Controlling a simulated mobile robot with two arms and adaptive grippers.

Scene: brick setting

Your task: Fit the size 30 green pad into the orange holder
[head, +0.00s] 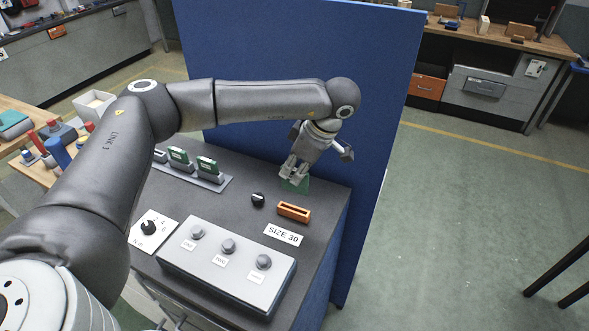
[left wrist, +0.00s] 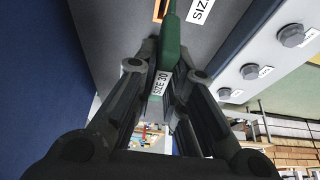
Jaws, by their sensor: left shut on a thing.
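My left gripper (head: 291,171) is shut on the green pad (head: 296,185) and holds it above the dark bench top, behind the orange holder. In the left wrist view the green pad (left wrist: 169,45) sits between the fingers (left wrist: 165,85) and its white label reads SIZE 30. The orange holder (head: 293,211) lies on the bench top with a dark slot along its top. The pad is apart from the holder in the head view. A SIZE 30 label (head: 283,234) lies in front of the holder. My right gripper is not in view.
A rack (head: 190,170) with several green pads stands at the left on the bench top. A black knob (head: 258,199) is left of the holder. A grey box with knobs (head: 228,262) is in front. A blue panel (head: 385,100) stands close behind.

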